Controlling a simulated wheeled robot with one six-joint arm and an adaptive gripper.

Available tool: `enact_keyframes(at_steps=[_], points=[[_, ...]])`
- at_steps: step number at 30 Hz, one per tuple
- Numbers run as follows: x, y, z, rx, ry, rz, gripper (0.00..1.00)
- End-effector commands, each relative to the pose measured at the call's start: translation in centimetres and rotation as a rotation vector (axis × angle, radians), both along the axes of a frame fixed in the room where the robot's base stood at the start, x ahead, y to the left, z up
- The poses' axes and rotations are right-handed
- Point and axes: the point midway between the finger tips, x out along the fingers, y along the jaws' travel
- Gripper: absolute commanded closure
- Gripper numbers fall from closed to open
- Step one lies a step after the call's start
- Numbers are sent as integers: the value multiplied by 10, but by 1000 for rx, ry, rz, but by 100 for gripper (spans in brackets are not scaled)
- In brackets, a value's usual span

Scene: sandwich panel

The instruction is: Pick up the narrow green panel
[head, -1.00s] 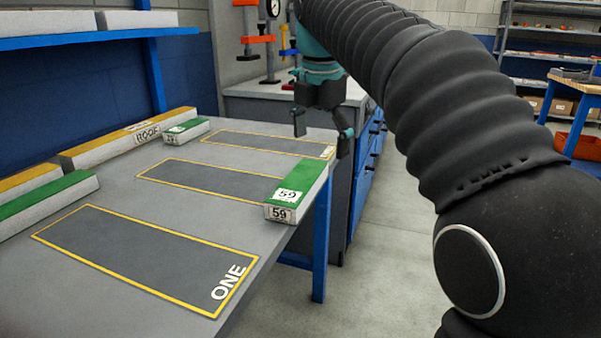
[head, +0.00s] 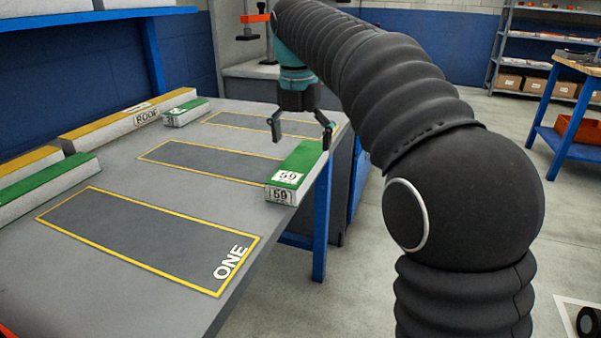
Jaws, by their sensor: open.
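Several green-topped panels lie on the grey table. One, labelled 59 (head: 297,172), lies at the table's right edge, across the right end of the middle yellow-outlined area. A small green panel (head: 186,111) lies at the back, and another green panel (head: 45,187) lies at the left, cut off by the picture's edge. I cannot tell for sure which is the narrow one. My gripper (head: 300,136) is open and empty, pointing down at the far end of the 59 panel. It looks apart from the panel and above it; the exact gap is unclear.
The grey table (head: 130,280) has several yellow-outlined areas; the front one, marked ONE (head: 150,238), is bare. A long yellow-topped panel marked ROOF (head: 110,125) lies along the back, with another yellow-topped panel (head: 25,163) at left. Free floor lies to the right.

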Motion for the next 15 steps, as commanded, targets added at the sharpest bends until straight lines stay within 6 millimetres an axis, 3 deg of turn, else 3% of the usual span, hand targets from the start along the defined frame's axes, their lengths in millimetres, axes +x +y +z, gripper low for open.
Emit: enact_keyframes(at_steps=[5,15], points=[[0,0,-10,0,1,0,3],[2,1,-53,0,1,-1,3]])
